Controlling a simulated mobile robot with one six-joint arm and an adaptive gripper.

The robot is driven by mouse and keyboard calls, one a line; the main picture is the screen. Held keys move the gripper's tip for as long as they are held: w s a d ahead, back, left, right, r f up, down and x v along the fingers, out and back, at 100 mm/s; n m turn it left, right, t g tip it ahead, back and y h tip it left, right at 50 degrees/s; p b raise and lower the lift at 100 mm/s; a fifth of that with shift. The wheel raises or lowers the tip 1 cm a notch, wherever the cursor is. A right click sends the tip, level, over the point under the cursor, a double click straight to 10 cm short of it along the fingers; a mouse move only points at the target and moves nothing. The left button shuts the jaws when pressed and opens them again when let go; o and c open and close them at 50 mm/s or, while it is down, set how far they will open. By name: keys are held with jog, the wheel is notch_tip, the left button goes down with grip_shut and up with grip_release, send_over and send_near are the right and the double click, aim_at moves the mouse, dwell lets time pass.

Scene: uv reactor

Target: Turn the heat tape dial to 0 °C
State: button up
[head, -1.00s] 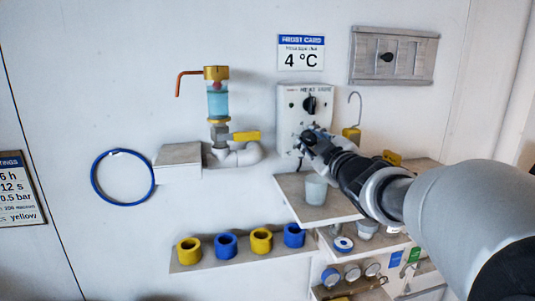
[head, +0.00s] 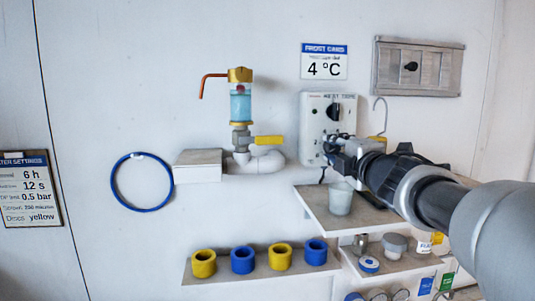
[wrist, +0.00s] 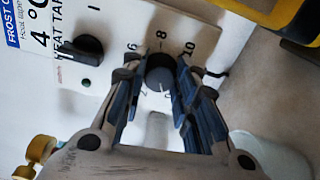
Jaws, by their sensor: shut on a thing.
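The heat tape box (head: 313,118) is a white panel on the wall. It has a black switch knob (head: 335,112) near its top, which also shows in the wrist view (wrist: 85,50). The black round heat tape dial (wrist: 160,75) has printed numbers around it; 6, 8 and 10 are readable. A pale pointer line shows on the dial's lower edge in the wrist view, near partly hidden marks. My gripper (wrist: 158,82) is shut on the dial, with one finger on each side. In the head view my gripper (head: 335,155) hides the dial.
A frost card (head: 325,62) reading 4 °C hangs above the box. A shelf (head: 320,208) with a white cup (head: 340,199) is just below my gripper. A hook (head: 380,115) and a yellow item are close on the right. A pipe with a yellow-handled valve (head: 268,140) is left.

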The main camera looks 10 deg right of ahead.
jog(key=shift+r+n, duration=0.2)
jog(key=shift+n, duration=0.5)
jog(key=o, duration=1.1)
jog(key=shift+f, duration=0.15)
jog(key=shift+c, duration=0.2)
jog(key=shift+w, duration=0.1)
